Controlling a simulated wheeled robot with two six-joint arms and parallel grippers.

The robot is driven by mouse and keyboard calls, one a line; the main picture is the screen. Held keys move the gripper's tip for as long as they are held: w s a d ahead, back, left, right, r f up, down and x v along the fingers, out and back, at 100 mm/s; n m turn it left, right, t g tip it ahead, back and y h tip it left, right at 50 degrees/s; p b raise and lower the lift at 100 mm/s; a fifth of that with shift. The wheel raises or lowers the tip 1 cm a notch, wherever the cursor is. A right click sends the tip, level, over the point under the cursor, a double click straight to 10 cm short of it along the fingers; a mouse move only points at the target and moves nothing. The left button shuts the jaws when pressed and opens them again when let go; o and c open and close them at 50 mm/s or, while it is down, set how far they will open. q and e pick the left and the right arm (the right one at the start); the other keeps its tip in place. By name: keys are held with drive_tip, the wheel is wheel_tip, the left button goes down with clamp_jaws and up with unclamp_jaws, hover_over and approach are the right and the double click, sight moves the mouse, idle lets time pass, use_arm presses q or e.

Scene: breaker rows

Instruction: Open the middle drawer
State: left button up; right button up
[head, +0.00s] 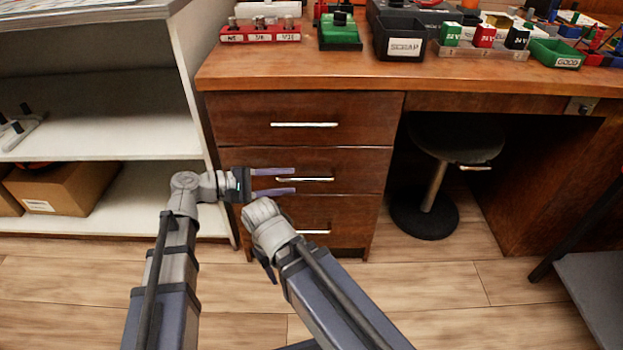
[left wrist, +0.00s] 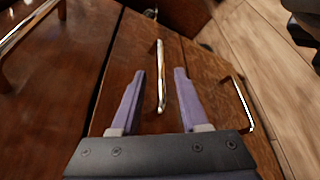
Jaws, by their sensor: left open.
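The middle drawer (head: 355,165) is shut in the brown wooden desk, between an upper and a lower drawer. Its silver bar handle (head: 318,179) also shows in the left wrist view (left wrist: 160,75). My left gripper (head: 295,181) is open in front of the middle drawer, one finger above and one below the handle's level. In the left wrist view the handle runs between the two purple fingers (left wrist: 155,85), and neither finger visibly touches it. My right arm (head: 275,228) is in front of the lower drawer. Its gripper fingers are mostly hidden behind the arm.
The upper drawer (head: 250,108) and lower drawer (head: 350,215) are shut. A white shelf (head: 110,140) with cardboard boxes stands at the left. A black stool (head: 425,217) is under the desk at right. The desktop (head: 450,83) holds several bins and breakers.

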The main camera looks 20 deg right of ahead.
sight(303, 180)
use_arm(q)
drive_tip(key=b+x, duration=0.1)
drive_tip(key=x, duration=0.5)
drive_tip(key=shift+d+f, duration=0.15)
drive_tip(key=shift+d, duration=0.15)
clamp_jaws()
idle(1.2)
